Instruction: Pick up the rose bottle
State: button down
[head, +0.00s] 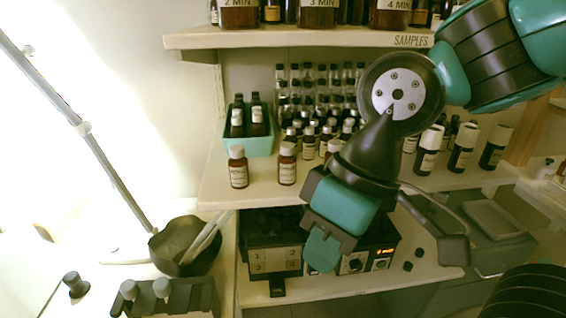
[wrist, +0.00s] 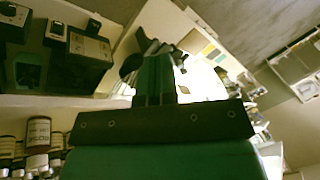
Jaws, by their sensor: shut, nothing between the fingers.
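Small brown bottles with pale caps stand along the front of the middle shelf, one at the left (head: 239,168) and one beside it (head: 287,165). A third is partly hidden behind my arm. Their labels are too small to read, so I cannot tell which one is rose. My gripper (head: 322,250) hangs in front of the shelf, below the bottles and before the lower equipment, apart from them. It is shut and empty, and its teal fingers also show in the wrist view (wrist: 155,80). A labelled brown bottle (wrist: 38,132) shows at the left of the wrist view.
A teal bin (head: 256,146) of dark bottles and rows of small bottles stand behind. White-capped dark bottles (head: 463,148) stand at right. The upper shelf (head: 300,38) overhangs. Below are a numbered box (head: 273,258), a dark bowl (head: 185,246) and a lamp arm (head: 75,120).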

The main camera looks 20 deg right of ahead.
aim_at(288, 161)
jog(key=z, duration=1.85)
jog(key=k, duration=0.85)
jog(key=u, duration=1.35)
